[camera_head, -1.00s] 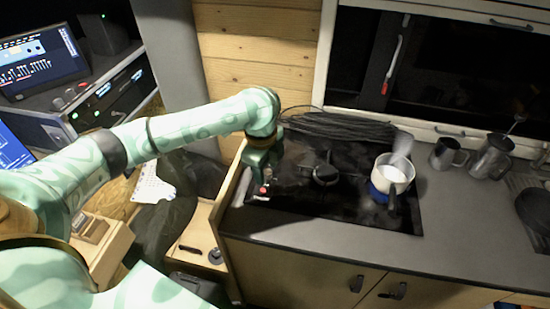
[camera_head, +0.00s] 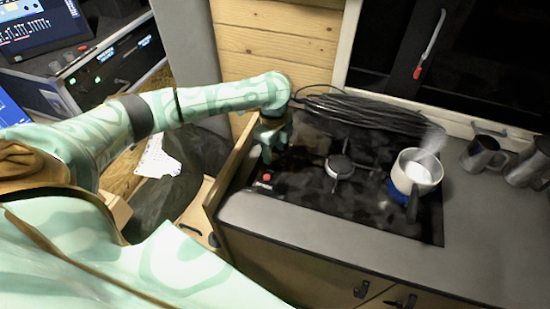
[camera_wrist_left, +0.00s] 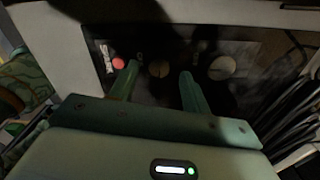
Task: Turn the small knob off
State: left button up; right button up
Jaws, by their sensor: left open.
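The black hob (camera_head: 310,199) has a red round control (camera_head: 266,177) at its front left corner. My left gripper (camera_head: 267,156) points down over the hob's left side, just behind that control. In the left wrist view, the red control (camera_wrist_left: 118,63) lies left of two pale round discs, which look like knobs. The smaller disc (camera_wrist_left: 158,69) shows between the two spread fingers of my left gripper (camera_wrist_left: 159,71); contact cannot be told. The larger disc (camera_wrist_left: 222,68) lies right of the fingers. In the head view the gripper hides these discs. My right gripper is out of view.
A steaming white pot (camera_head: 417,172) stands on a blue-lit burner at the hob's right. A bare burner (camera_head: 340,166) is nearer my gripper. Black cables (camera_head: 375,112) lie along the back. Metal mugs (camera_head: 480,153) stand at the right. The front counter (camera_head: 330,236) is clear.

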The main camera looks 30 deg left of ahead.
aim_at(274, 160)
pick_arm(q)
jog(key=shift+s+f, duration=0.1)
jog(key=shift+f, duration=1.05)
jog(key=shift+f+b, duration=0.25)
jog(key=shift+b, duration=0.05)
jog(key=c, duration=1)
jog(key=shift+r+m+p, duration=0.15)
jog(key=shift+m+p, duration=0.35)
jog(key=shift+p, duration=0.15)
jog(key=shift+r+m+p, duration=0.1)
jog(key=shift+m+p, duration=1.7)
jog(key=shift+m, duration=0.2)
jog(key=m+p, duration=0.1)
jog(key=m, duration=0.1)
jog(key=shift+m, duration=0.4)
jog(key=m+p, duration=0.1)
jog(key=m, duration=0.3)
jog(key=shift+f, duration=0.2)
jog(key=m, duration=0.3)
jog(key=shift+m, duration=1.6)
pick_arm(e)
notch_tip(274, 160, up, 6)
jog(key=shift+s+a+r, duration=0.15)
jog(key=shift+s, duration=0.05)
